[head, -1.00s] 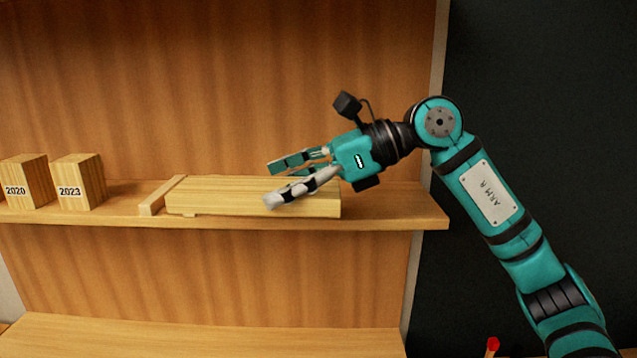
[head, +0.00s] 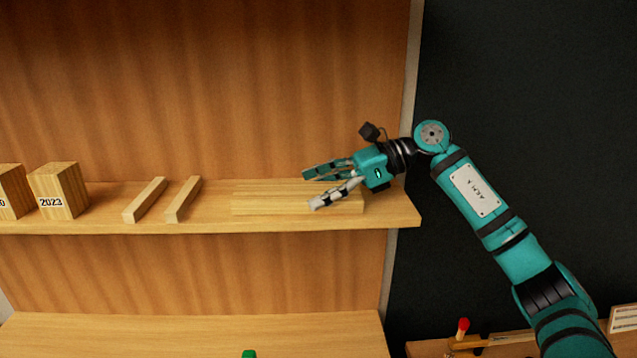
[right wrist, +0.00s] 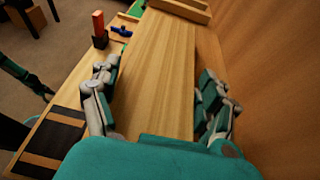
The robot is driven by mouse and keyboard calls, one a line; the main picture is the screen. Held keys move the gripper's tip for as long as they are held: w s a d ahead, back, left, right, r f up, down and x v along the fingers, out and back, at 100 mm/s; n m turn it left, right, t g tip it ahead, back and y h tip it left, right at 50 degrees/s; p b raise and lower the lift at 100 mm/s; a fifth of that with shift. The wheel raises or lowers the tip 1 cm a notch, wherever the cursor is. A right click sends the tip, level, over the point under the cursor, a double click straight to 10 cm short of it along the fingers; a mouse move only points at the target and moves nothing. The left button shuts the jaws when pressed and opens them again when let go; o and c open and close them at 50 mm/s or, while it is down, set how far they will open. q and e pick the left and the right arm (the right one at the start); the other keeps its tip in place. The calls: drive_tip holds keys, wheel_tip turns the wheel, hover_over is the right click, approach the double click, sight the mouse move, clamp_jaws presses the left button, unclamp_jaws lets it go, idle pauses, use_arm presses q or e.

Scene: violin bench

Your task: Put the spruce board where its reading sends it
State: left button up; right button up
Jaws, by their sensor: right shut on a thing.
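The spruce board (head: 262,198), a long pale plank, lies level along the upper shelf, to the right of two thin wooden strips (head: 145,200) (head: 183,200). I cannot tell whether it touches the shelf or is just above it. My right gripper (head: 318,188) is shut on the board near its right end, with fingers on either side. In the right wrist view the board (right wrist: 157,65) runs away between the two sets of fingers (right wrist: 160,98). No reading shows on the board. My left gripper is not in view.
A block marked 2023 (head: 60,190) and a partly cut-off block (head: 10,192) stand at the shelf's left. The shelf (head: 395,212) ends just right of the board. A lower wooden surface (head: 190,335) is mostly bare. A red-topped item (head: 462,327) is at lower right.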

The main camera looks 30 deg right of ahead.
drive_tip(key=shift+f, duration=0.2)
drive_tip(key=o, duration=1.6)
drive_tip(key=shift+c, duration=0.2)
drive_tip(key=shift+r, duration=0.1)
drive_tip(key=shift+r, duration=0.15)
drive_tip(key=shift+d, duration=0.3)
drive_tip(key=b+v, duration=0.3)
drive_tip(key=v, duration=0.7)
drive_tip(key=shift+s+d+r, duration=0.2)
drive_tip(key=shift+r, duration=0.05)
drive_tip(key=shift+s+d+r, duration=0.15)
drive_tip(key=shift+d, duration=0.15)
